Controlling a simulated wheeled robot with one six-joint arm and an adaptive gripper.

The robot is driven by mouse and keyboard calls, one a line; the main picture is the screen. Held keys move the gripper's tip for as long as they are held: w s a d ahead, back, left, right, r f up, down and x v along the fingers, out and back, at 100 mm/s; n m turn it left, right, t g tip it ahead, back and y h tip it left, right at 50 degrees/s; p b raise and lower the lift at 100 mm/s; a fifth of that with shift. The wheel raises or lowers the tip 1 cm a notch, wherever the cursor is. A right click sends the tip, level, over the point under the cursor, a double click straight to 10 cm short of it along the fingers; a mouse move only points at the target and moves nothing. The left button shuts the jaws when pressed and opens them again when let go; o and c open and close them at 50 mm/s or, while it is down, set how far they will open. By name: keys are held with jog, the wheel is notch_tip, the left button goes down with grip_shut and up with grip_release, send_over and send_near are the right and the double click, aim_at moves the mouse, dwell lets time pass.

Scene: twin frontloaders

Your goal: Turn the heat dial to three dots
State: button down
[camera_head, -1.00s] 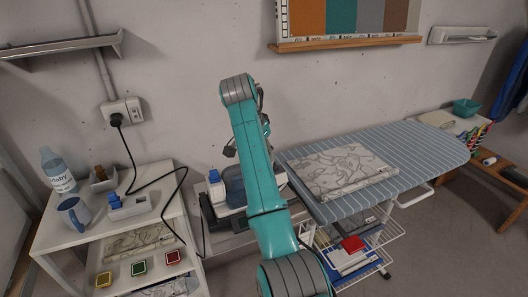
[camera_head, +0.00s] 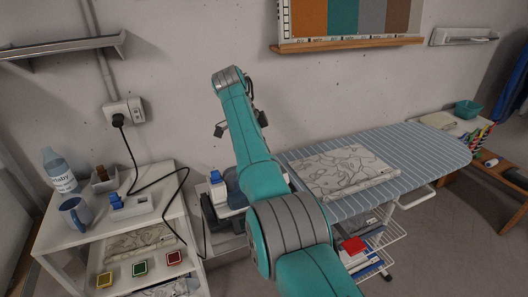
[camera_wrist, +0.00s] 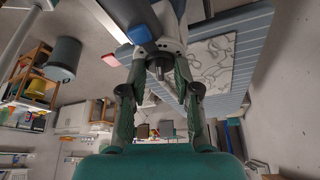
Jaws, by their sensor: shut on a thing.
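The iron (camera_head: 216,191), with a blue cap and dark base, stands between the white side table and the ironing board in the head view, partly hidden by my arm. In the wrist view its pale body (camera_wrist: 172,22) with a blue part (camera_wrist: 140,34) is at the top. My gripper (camera_wrist: 161,66) reaches up to this body. Its two fingers close from either side on a small dark round piece, which looks like the heat dial (camera_wrist: 160,68). The dial's dot marks cannot be read. In the head view the fingers are mostly hidden behind my arm.
The ironing board (camera_head: 425,150) with a patterned cloth (camera_head: 343,170) lies right of my arm. The white side table (camera_head: 62,236) on the left holds a bottle and mug. A black cord (camera_head: 158,184) runs from the wall socket toward the iron.

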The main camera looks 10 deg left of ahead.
jog(key=shift+m+g, duration=0.3)
jog(key=shift+m, duration=0.4)
jog(key=c, duration=1.2)
grip_release()
jog(key=shift+o, duration=0.2)
jog(key=shift+n, duration=0.3)
